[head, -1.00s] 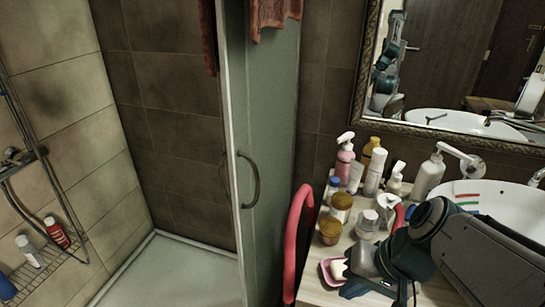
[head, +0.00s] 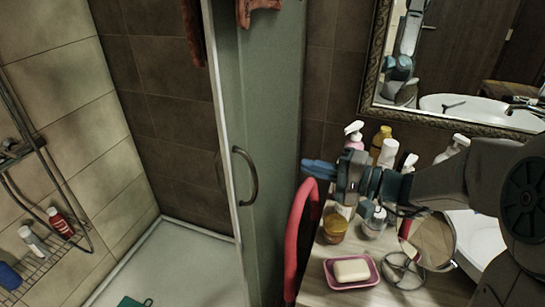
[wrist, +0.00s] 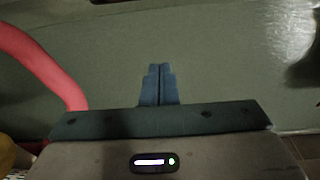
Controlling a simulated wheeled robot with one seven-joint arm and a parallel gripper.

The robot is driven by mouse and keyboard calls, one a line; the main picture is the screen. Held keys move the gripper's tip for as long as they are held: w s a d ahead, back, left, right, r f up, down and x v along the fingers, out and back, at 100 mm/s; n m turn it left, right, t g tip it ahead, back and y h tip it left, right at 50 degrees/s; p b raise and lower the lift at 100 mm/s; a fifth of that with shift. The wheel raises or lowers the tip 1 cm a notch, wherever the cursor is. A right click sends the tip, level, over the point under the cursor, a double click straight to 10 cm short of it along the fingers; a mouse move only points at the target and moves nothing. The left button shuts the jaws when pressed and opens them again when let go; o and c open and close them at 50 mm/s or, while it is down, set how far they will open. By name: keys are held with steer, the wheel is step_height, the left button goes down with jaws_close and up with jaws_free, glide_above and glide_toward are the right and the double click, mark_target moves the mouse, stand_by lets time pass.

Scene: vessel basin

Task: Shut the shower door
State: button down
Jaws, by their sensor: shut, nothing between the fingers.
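The shower door (head: 270,120) is a frosted glass panel with a pale edge and a dark curved handle (head: 249,176). It stands open, and the shower floor shows to the left of its edge. My gripper (head: 308,168) is shut and empty. In the head view it points left, just right of the door panel and above the red chair (head: 297,230). In the wrist view my shut fingers (wrist: 159,68) point at the greenish door surface (wrist: 210,60); I cannot tell whether they touch it. A dark blurred shape shows at that view's right edge.
The counter (head: 325,290) on the right holds a pink soap dish (head: 334,284), several bottles and jars, and a round mirror (head: 432,238). The red chair also shows in the wrist view (wrist: 40,65). A reddish towel (head: 259,4) hangs over the door's top.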

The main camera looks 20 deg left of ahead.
mark_target(253, 156)
steer(key=shift+y, duration=0.3)
steer(key=p+x, duration=0.1)
steer(key=x, duration=0.5)
steer(key=p+x, duration=0.1)
steer(key=x, duration=0.2)
steer(key=shift+a+r+p, duration=0.3)
steer(key=shift+a+r, duration=0.1)
steer(key=shift+s+a, duration=0.1)
steer(key=s+p, duration=0.1)
steer(key=s, duration=0.2)
steer(key=shift+s+f, duration=0.1)
steer(key=shift+f, duration=0.05)
